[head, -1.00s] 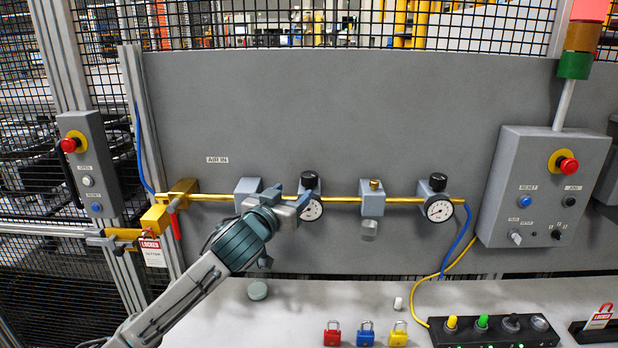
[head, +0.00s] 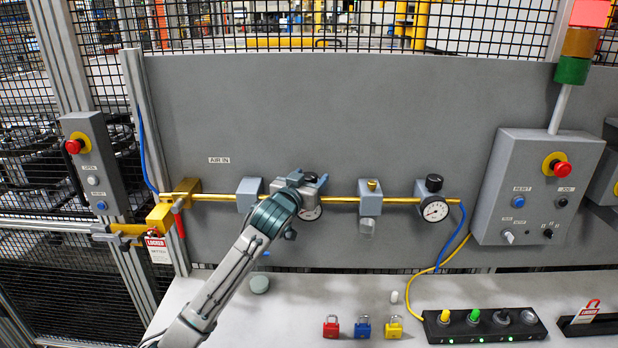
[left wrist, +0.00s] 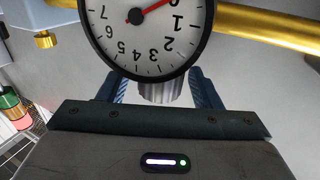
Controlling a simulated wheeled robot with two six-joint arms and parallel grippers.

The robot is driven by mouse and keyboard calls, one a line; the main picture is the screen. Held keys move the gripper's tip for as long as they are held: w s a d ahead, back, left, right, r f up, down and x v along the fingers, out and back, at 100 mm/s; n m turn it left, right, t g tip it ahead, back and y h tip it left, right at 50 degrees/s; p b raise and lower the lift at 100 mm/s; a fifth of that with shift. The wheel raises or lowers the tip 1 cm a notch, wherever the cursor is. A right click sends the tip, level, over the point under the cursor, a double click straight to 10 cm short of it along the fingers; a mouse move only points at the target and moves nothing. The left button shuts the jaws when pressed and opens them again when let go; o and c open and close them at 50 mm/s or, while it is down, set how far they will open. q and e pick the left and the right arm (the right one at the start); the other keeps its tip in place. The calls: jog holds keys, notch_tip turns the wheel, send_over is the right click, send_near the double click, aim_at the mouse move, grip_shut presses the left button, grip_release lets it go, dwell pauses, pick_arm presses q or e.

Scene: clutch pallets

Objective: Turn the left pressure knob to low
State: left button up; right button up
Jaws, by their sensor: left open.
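The left pressure gauge (head: 310,213) sits on the yellow pipe, partly behind my left gripper (head: 313,181). In the left wrist view the gauge (left wrist: 145,25) appears upside down, its red needle near 0. The left pressure knob (left wrist: 166,92), ribbed and grey there, stands between the two fingers of my left gripper (left wrist: 160,92). The gripper is open, one blue finger on each side of the knob with a gap showing. In the head view my gripper mostly hides this knob. My right gripper is out of view.
A second gauge (head: 435,210) with a black knob (head: 434,183) is at the right. The yellow pipe (head: 340,199) runs along the grey panel (head: 330,110). Red (head: 332,328), blue (head: 363,328) and yellow (head: 394,328) padlocks are on the bench below.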

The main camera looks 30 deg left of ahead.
pick_arm(q)
jog(key=c, duration=1)
jog(key=shift+o, duration=0.2)
jog(key=n+y+b, duration=0.1)
jog(key=y, duration=0.1)
jog(key=n+g+y+b, duration=0.1)
jog(key=shift+d+f+n+y+b, duration=0.1)
jog(key=shift+f+n+y+b, duration=0.1)
jog(key=shift+n+y+b, duration=0.15)
jog(key=n+g+y+b, duration=0.5)
jog(key=g+b, duration=0.2)
jog(key=b, duration=0.1)
jog(key=n+g+y+b, duration=0.6)
jog(key=g+b, duration=0.1)
jog(key=shift+w+n+b, duration=0.1)
jog(key=shift+n+b, duration=0.15)
jog(key=shift+b, duration=0.1)
jog(key=shift+r+n+g+b, duration=0.15)
jog(key=shift+n+g+b, duration=0.85)
jog(key=shift+g, duration=0.6)
jog(key=shift+n+g, duration=0.3)
jog(key=shift+g, duration=0.1)
